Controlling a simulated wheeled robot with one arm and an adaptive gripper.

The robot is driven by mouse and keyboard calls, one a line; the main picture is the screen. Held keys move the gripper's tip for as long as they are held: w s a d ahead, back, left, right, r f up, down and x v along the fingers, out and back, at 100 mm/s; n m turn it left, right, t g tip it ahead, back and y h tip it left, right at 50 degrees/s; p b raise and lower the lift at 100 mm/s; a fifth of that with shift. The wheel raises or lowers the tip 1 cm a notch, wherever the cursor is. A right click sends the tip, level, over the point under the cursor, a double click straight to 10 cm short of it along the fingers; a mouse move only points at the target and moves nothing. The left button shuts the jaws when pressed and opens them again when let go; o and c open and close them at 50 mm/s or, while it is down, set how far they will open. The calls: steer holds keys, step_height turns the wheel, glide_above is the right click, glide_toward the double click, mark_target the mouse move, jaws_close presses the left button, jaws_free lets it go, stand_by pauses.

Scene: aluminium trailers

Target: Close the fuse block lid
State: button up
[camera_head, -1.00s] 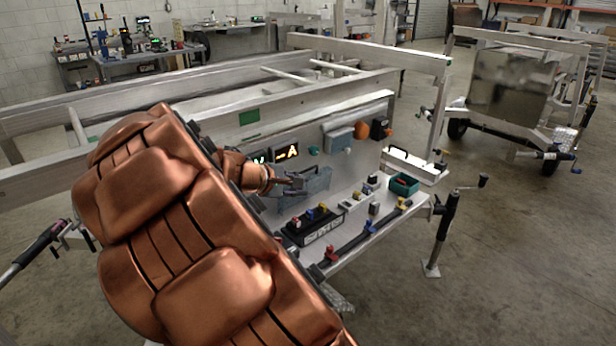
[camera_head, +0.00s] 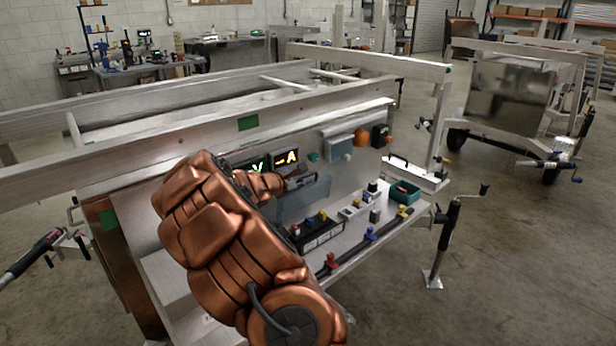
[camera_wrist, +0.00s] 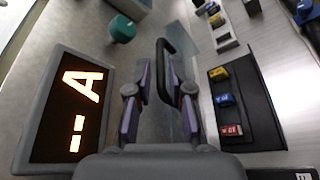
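The translucent blue-grey fuse block lid (camera_head: 304,200) stands out from the trailer's upright panel, below the lit displays. In the wrist view, a clear pane (camera_wrist: 155,125) shows between my fingers, with a black curved handle (camera_wrist: 182,58) beyond it. My gripper (camera_head: 298,180) is at the lid's upper edge, partly hidden by my copper arm. In the wrist view my gripper (camera_wrist: 161,75) has its purple-padded fingers apart, one on each side of the handle's near leg. A narrow gap shows, and I see no clear contact. The fuses are not clearly visible.
A lit display (camera_wrist: 75,115) is close at left of my gripper. A black block with yellow, blue and red parts (camera_wrist: 235,100) lies at right. A teal knob (camera_wrist: 122,28) sits ahead. A green bin (camera_head: 404,192) and a crank jack (camera_head: 446,238) stand at right.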

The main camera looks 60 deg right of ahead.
mark_target(308, 176)
steer(key=shift+x, duration=1.9)
jaws_close()
steer(key=shift+a, duration=0.15)
steer(key=shift+f, duration=0.15)
